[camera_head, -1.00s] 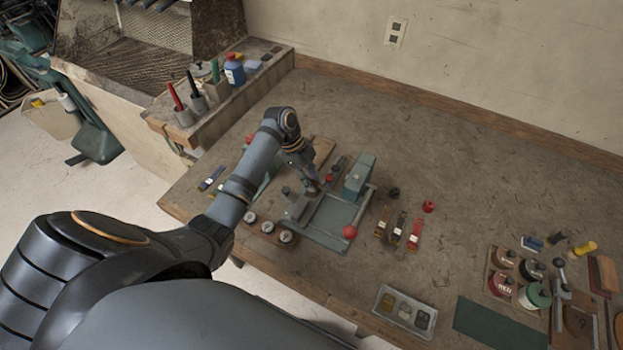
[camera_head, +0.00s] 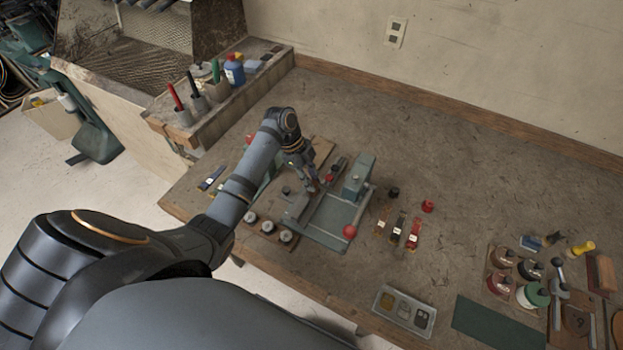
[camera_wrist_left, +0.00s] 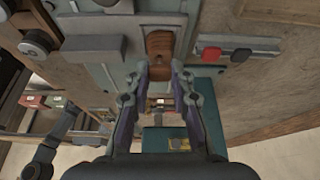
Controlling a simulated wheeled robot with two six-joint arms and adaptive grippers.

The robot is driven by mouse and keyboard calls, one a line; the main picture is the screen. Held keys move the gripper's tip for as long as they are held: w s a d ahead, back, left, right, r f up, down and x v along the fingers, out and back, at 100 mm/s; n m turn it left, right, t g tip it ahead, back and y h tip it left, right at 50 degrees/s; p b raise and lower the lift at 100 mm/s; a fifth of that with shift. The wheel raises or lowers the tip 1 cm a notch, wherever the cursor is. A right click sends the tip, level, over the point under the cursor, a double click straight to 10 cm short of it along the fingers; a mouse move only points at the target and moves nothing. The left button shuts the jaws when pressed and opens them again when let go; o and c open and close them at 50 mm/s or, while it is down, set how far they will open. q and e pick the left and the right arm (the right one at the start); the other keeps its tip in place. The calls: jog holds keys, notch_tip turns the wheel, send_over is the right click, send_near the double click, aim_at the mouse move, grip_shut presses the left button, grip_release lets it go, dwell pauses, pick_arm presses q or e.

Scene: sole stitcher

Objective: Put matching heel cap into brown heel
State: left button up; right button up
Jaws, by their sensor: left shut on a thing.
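My left gripper (camera_head: 317,184) is over the teal metal fixture (camera_head: 331,222) on the workbench. In the left wrist view, its fingertips (camera_wrist_left: 161,68) are close together on either side of a brown piece with ridges (camera_wrist_left: 159,44), at the teal fixture plate. The gripper is shut on a brown piece. I cannot tell where heel and cap part, because the fingers hide the contact. A grey tray (camera_head: 380,307) with small pieces in its compartments lies at the bench's front edge. My right gripper is out of view.
A red ball knob (camera_head: 350,231) sticks out at the fixture's front right. Small labelled strips (camera_head: 398,228) and a red round piece (camera_head: 428,206) lie to the right. The bench behind the fixture is largely clear.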

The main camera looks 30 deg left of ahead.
pick_arm(q)
jog(key=shift+s+f, duration=0.1)
jog(key=shift+f, duration=0.6)
dwell(1.1)
jog(key=o, duration=1.1)
jog(key=shift+r, duration=0.1)
jog(key=shift+r, duration=0.1)
notch_tip(320, 180, up, 7)
jog(key=p, duration=0.7)
